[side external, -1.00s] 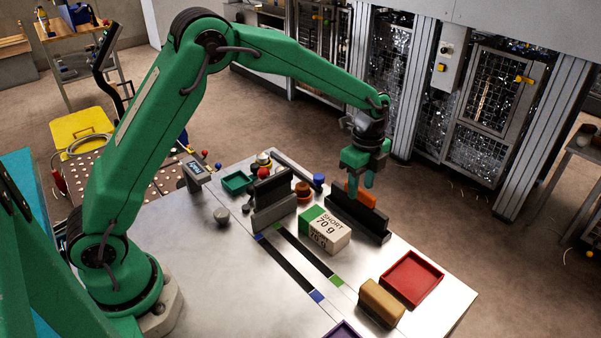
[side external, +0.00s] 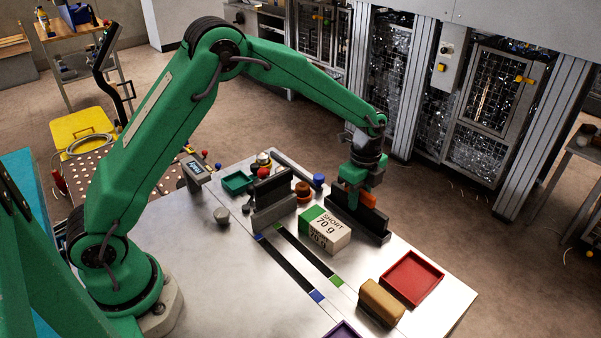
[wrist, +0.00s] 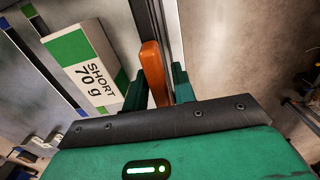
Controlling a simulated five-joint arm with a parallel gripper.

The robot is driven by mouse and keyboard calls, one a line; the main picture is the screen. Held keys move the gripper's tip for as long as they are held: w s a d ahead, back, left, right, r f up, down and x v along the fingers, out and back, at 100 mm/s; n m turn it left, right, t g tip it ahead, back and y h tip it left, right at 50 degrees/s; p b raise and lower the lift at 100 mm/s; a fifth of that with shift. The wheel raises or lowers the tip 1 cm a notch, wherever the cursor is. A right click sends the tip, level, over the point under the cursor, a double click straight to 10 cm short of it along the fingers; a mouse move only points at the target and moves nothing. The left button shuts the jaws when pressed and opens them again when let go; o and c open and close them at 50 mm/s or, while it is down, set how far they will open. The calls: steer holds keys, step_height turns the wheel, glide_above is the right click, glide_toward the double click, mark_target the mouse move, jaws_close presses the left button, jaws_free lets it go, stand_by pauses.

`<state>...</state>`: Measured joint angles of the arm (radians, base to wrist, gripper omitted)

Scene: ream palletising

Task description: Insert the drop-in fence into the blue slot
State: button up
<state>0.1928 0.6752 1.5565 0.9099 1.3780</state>
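An orange upright piece (side external: 369,200) stands at a long dark fence (side external: 372,226) near the table's far edge. I cannot tell whether the two are one part. My gripper (side external: 355,198) is down at them. In the wrist view the orange piece (wrist: 153,72) is between my two green fingers (wrist: 158,88), with a gap showing at the right finger, so my gripper looks open around it. The blue slot (side external: 288,266) is a dark strip in the table with blue ends. A parallel slot (side external: 308,254) has green ends. Both look empty.
A white and green ream (side external: 325,231) marked SHORT 70 g lies between the slots and the dark fence. A grey block (side external: 275,212) stands left of it. A red tray (side external: 412,278) and a tan block (side external: 381,303) are at front right. The table's left middle is clear.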

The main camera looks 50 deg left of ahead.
jaws_close()
steer(key=shift+r, duration=0.1)
steer(key=shift+r, duration=0.35)
step_height(320, 180, up, 3)
steer(key=s+d+r, duration=0.7)
steer(key=d, duration=0.1)
steer(key=shift+s+d+r, duration=0.15)
steer(key=shift+s+d, duration=0.2)
steer(key=shift+s, duration=0.05)
